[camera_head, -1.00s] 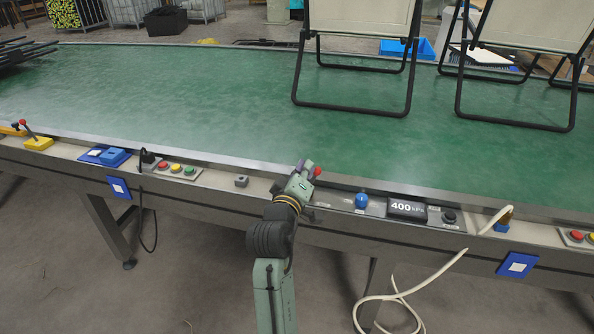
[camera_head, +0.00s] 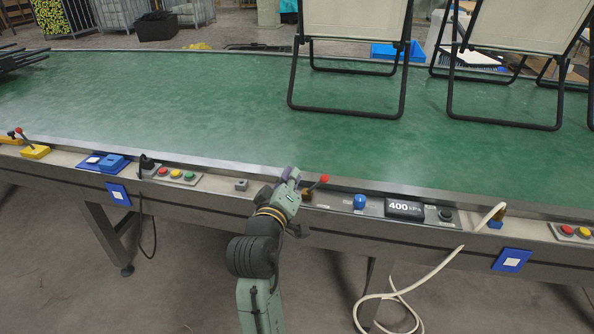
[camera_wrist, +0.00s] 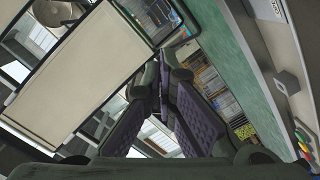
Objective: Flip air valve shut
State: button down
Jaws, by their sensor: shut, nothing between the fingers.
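The air valve (camera_head: 307,194) is a small brass-coloured body on the table's front rail with a lever ending in a red ball (camera_head: 324,179). The lever tilts up to the right. My gripper (camera_head: 289,173) is just left of the valve and its red ball, with its purple-padded fingers shut and empty. I cannot tell whether it touches the lever. In the wrist view the fingers (camera_wrist: 163,78) meet at their tips, and the valve is not visible there. Part of the valve body is hidden by my gripper.
Right of the valve are a blue knob (camera_head: 360,201), a 400 kPa display (camera_head: 405,209) and a black knob (camera_head: 446,214). A small grey box (camera_head: 241,185) and push buttons (camera_head: 176,173) are to the left. Loungers stand on the green tabletop (camera_head: 200,105). A cream hose (camera_head: 425,275) hangs at right.

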jog(key=shift+b+v, duration=0.3)
jog(key=shift+v, duration=1.8)
jog(key=shift+r, duration=0.15)
